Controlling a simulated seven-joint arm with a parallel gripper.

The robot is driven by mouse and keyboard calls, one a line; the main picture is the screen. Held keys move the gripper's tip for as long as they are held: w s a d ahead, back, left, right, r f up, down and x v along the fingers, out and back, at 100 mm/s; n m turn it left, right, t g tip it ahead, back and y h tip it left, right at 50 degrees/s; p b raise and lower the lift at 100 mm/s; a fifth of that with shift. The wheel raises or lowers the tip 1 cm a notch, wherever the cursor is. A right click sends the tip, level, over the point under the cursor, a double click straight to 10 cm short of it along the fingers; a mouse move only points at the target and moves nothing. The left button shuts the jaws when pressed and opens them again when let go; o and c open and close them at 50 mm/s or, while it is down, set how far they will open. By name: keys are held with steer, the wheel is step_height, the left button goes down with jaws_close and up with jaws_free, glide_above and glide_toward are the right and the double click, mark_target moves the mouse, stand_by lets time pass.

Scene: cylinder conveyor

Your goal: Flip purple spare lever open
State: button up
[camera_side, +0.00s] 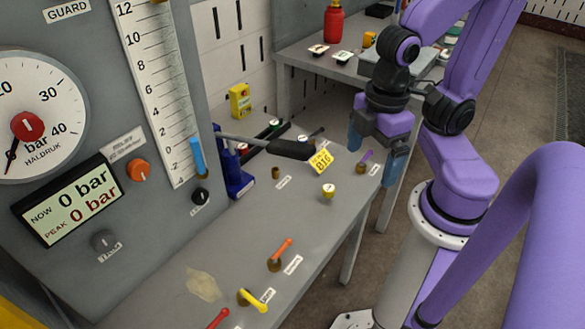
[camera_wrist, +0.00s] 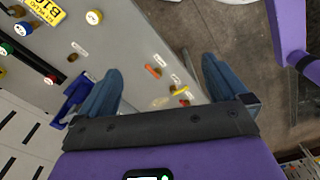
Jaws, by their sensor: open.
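The purple lever (camera_side: 367,156) stands tilted on a small brass base at the right edge of the grey bench, behind a white label. I cannot make it out in the wrist view. My gripper (camera_side: 375,150) hangs at that bench edge with its two blue fingers apart and pointing down. In the side view the lever shows between the fingers, but I cannot tell how far apart they are in depth. In the wrist view my open gripper (camera_wrist: 158,87) has nothing visibly held between its fingers.
Orange (camera_side: 282,248), yellow (camera_side: 254,299) and red (camera_side: 218,318) levers stand along the bench's near part. A black-handled bar (camera_side: 290,149) with a yellow tag sticks out over the bench (camera_side: 225,240). A white-and-yellow knob (camera_side: 328,191) stands nearby. A gauge panel (camera_side: 115,230) rises at left.

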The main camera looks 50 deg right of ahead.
steer(key=c, duration=0.7)
steer(key=shift+r, duration=0.4)
steer(key=c, duration=0.6)
step_height(320, 180, up, 4)
steer(key=shift+w+a, duration=0.1)
jaws_close()
steer(key=w+d+r+m+t, duration=0.1)
steer(key=w+m+t, duration=0.25)
steer(key=w, duration=0.75)
steer(key=w+d+r+m+t, duration=0.2)
steer(key=w+d+r+t, duration=0.1)
steer(key=w+d, duration=0.3)
steer(key=w+d+r+m+t+h, duration=0.1)
steer(key=w+d+r+t, duration=0.25)
steer(key=w, duration=0.35)
steer(key=w+d+r+m+t, duration=0.2)
steer(key=w+d+r+t, duration=0.1)
steer(key=w+d, duration=0.35)
steer(key=s+d+f+g, duration=0.3)
steer(key=s+d+f, duration=0.2)
steer(key=d, duration=0.4)
steer(key=s+d+f+m+g, duration=0.2)
steer(key=s+d+f+g, duration=0.1)
steer(key=s, duration=0.4)
steer(key=s+d+f+m+g, duration=0.2)
steer(key=s+f+g, duration=0.1)
steer(key=s, duration=0.3)
step_height(320, 180, down, 19)
steer(key=shift+r+y, duration=0.15)
steer(key=shift+y, duration=0.15)
